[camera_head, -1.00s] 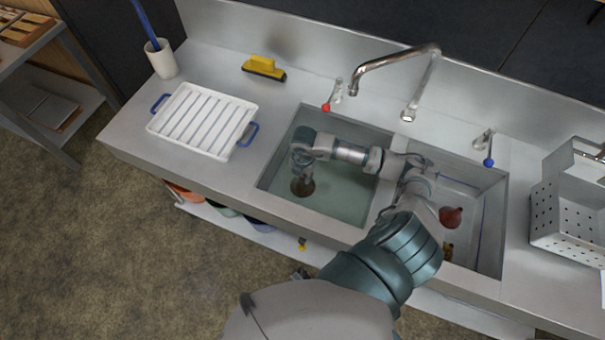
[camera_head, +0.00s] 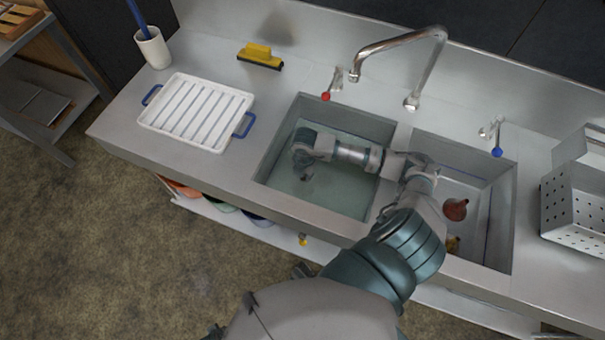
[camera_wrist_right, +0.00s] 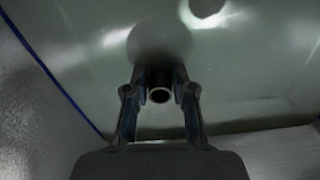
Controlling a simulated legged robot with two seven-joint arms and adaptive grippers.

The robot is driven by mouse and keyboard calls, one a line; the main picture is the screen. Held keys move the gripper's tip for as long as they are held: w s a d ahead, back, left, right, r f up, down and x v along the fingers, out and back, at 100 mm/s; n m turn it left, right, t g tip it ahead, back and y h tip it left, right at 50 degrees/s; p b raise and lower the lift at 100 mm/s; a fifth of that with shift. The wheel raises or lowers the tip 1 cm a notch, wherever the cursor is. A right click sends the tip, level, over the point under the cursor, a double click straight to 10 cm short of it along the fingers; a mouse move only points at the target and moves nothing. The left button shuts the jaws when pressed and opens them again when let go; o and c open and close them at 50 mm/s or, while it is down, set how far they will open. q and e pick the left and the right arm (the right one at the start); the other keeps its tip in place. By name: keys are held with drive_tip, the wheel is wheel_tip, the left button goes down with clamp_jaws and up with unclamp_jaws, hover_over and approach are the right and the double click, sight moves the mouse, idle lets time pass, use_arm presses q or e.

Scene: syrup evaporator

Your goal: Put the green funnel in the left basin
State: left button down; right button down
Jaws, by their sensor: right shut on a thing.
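My right arm reaches over the divider, and my right gripper (camera_head: 307,174) points down inside the left basin (camera_head: 342,203). In the right wrist view, the gripper (camera_wrist_right: 160,98) is shut on a narrow tube with a round open end, which I take as the spout of the green funnel (camera_wrist_right: 160,40). Its wider round part looks dull grey-green and blends with the basin floor beyond. In the head view the funnel is mostly hidden by the gripper. I cannot tell whether it touches the floor. My left gripper does not show.
The right basin (camera_head: 495,225) holds a red item (camera_head: 455,209) and a yellow item (camera_head: 453,244), partly behind my arm. A faucet (camera_head: 400,45) stands behind the divider. A white rack (camera_head: 195,112) and yellow brush (camera_head: 260,56) are on the left counter. A perforated basket (camera_head: 578,210) stands at right.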

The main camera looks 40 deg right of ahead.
drive_tip(key=shift+d+f, duration=0.2)
drive_tip(key=shift+d, duration=0.25)
drive_tip(key=shift+a, duration=0.3)
drive_tip(key=shift+a+f, duration=0.1)
drive_tip(key=shift+a, duration=0.05)
drive_tip(key=c, duration=0.9)
unclamp_jaws()
drive_tip(key=shift+d+f, duration=0.15)
drive_tip(key=shift+d, duration=0.2)
drive_tip(key=o, duration=0.5)
drive_tip(key=shift+a, duration=0.2)
